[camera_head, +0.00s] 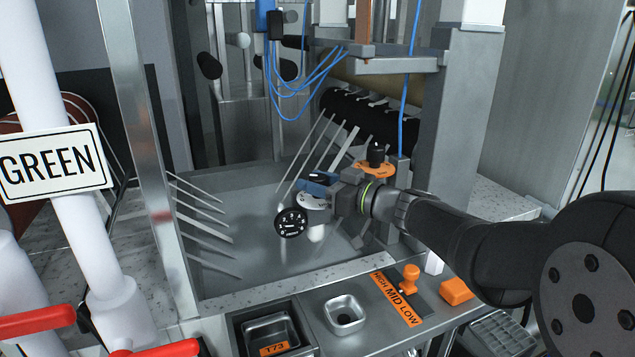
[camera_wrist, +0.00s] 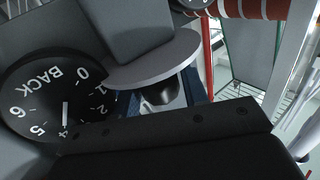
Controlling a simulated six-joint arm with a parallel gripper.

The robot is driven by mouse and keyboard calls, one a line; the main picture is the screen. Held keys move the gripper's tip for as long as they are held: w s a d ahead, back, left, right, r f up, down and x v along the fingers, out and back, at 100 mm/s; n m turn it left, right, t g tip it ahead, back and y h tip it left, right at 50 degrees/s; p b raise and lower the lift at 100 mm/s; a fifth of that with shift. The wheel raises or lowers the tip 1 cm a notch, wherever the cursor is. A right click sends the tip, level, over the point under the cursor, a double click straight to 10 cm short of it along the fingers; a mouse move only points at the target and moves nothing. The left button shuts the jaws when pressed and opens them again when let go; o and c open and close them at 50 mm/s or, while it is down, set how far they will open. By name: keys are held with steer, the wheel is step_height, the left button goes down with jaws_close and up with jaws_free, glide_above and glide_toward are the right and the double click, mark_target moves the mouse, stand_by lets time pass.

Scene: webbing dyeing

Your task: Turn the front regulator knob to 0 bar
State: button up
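My gripper (camera_head: 320,184), with blue fingers, is at a pale round disc (camera_head: 313,203) in the middle of the head view. In the wrist view the disc (camera_wrist: 155,60) lies beside blue finger parts (camera_wrist: 195,88), with a shiny grey shape (camera_wrist: 160,96) between them. I cannot tell whether the fingers press on a knob there. A black round gauge (camera_head: 291,222) is next to the disc; its label is too small to read in the head view. In the wrist view a black dial (camera_wrist: 55,95) reads BACK, its white needle near 4. No label reading FRONT is visible.
A black knob (camera_head: 377,153) on an orange plate stands behind my gripper. In front are an orange lever (camera_head: 410,278) by a HIGH MID LOW label, an orange block (camera_head: 456,291), a square metal cup (camera_head: 344,314) and a T73 tray (camera_head: 270,330). Metal posts flank the basin.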

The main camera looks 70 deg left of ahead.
steer(key=shift+m+t, duration=0.3)
steer(key=shift+t, duration=0.1)
steer(key=shift+m+t+y, duration=0.7)
steer(key=shift+m+t, duration=0.5)
steer(key=shift+t, duration=0.55)
steer(key=shift+m+t+y, duration=0.7)
steer(key=shift+m+t, duration=0.5)
steer(key=shift+t, duration=0.55)
steer(key=shift+m+t, duration=0.4)
steer(key=shift+t, duration=0.2)
steer(key=w+d, duration=0.1)
steer(key=d, duration=1.6)
step_height(320, 180, down, 7)
steer(key=s+m+t+h, duration=0.1)
steer(key=s+t+h, duration=0.1)
steer(key=h, duration=0.2)
steer(key=shift+s+d, duration=0.25)
steer(key=shift+s, duration=0.15)
steer(key=shift+r+m, duration=0.15)
steer(key=shift+m, duration=0.15)
steer(key=shift+w+a, duration=0.1)
steer(key=shift+w, duration=0.05)
